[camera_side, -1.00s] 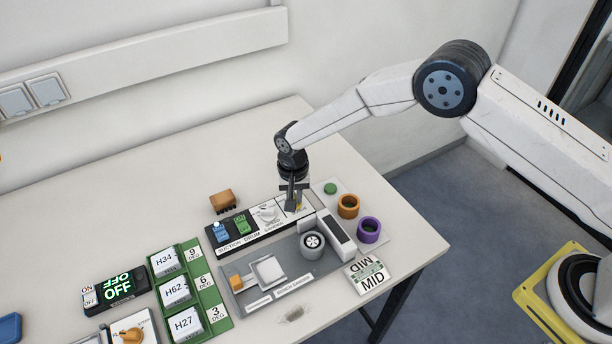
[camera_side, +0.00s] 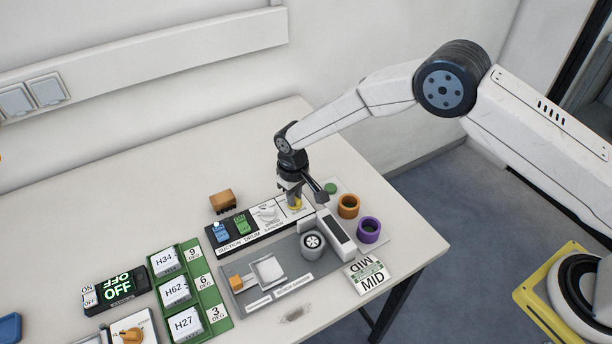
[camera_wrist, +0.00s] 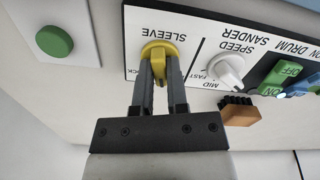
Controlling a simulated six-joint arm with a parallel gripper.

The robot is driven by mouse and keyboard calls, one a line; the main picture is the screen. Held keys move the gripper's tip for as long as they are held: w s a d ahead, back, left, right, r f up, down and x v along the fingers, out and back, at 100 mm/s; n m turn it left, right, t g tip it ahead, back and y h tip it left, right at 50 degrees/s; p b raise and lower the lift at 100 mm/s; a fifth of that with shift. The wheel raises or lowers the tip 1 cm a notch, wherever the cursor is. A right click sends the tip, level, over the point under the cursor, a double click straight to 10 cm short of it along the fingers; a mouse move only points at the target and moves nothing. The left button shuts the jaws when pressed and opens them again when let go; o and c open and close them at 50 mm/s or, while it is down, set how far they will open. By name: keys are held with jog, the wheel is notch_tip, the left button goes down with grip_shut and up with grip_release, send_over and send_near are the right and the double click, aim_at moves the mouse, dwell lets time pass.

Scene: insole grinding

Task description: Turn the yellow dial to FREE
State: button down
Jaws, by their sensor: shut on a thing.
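The yellow dial (camera_wrist: 160,50) sits on the white control panel (camera_wrist: 195,18) beside the word SLEEVE, which shows upside down in the wrist view. My gripper (camera_wrist: 159,75) is shut on the dial's raised grip from above. In the side view the dial (camera_side: 295,203) shows just under my gripper (camera_side: 293,199) at the right end of the panel. Part of the dial's lettering is hidden by the fingers; only a piece ending in "CK" shows, and FREE is not readable.
A white SPEED knob (camera_wrist: 226,70) and green and blue switches (camera_wrist: 279,77) are beside the dial. An orange-brown block (camera_wrist: 239,111) is behind the panel. A green button (camera_wrist: 54,41), an orange ring (camera_side: 348,206) and a purple ring (camera_side: 369,230) are to one side.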

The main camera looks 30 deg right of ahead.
dwell(0.4)
jog(key=n, duration=0.5)
jog(key=c, duration=0.8)
grip_release()
jog(key=shift+o, duration=0.2)
jog(key=shift+r, duration=0.1)
jog(key=shift+r, duration=3.4)
